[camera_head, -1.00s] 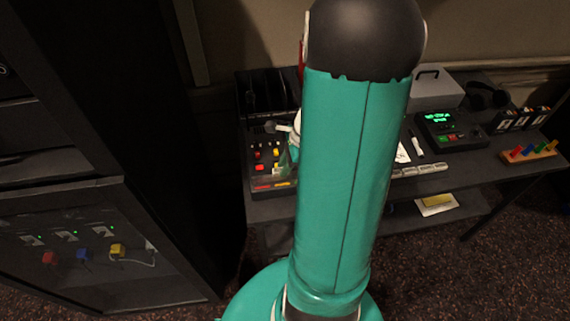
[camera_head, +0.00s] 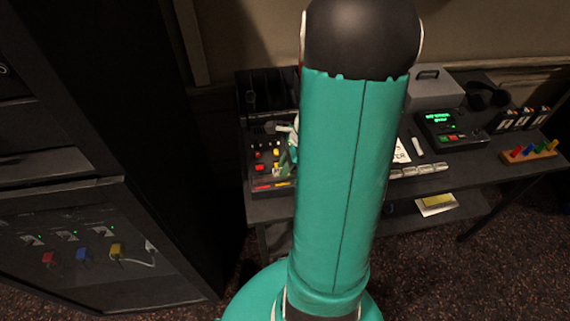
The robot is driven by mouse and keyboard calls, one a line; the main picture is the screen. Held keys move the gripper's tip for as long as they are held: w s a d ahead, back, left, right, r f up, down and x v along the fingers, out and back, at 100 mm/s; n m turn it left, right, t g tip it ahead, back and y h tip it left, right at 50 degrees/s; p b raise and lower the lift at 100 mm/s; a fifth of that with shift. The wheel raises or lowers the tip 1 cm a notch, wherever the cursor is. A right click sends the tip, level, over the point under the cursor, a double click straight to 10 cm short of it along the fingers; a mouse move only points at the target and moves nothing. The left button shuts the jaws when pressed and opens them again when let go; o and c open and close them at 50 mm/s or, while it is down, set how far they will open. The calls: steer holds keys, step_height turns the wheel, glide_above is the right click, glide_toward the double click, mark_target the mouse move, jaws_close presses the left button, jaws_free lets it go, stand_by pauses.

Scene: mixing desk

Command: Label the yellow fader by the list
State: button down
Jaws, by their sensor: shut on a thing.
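The mixer (camera_head: 262,172) stands at the left end of the desk, with small red and yellow controls on it. A yellow piece (camera_head: 281,183) shows at its front right, beside a red one; which is the yellow fader is too small to tell. My gripper (camera_head: 281,128) is only partly visible over the mixer, at the left edge of my teal arm. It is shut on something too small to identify. A white sheet (camera_head: 402,152) with dark print, ending in "TER", is partly hidden by my arm. Several pale label-like pieces (camera_head: 425,169) lie along the desk's front edge.
A device with a green display (camera_head: 438,118), a grey case (camera_head: 436,90), headphones (camera_head: 488,95) and a rack of coloured pegs (camera_head: 530,151) stand on the right. A yellow-topped item (camera_head: 437,202) lies on the lower shelf. A dark cabinet (camera_head: 60,190) with coloured plugs fills the left.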

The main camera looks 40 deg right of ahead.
steer(key=shift+f, duration=0.15)
steer(key=c, duration=1.3)
jaws_free()
steer(key=shift+o, duration=0.2)
steer(key=v, duration=1.3)
steer(key=shift+r, duration=0.4)
steer(key=shift+s, duration=0.15)
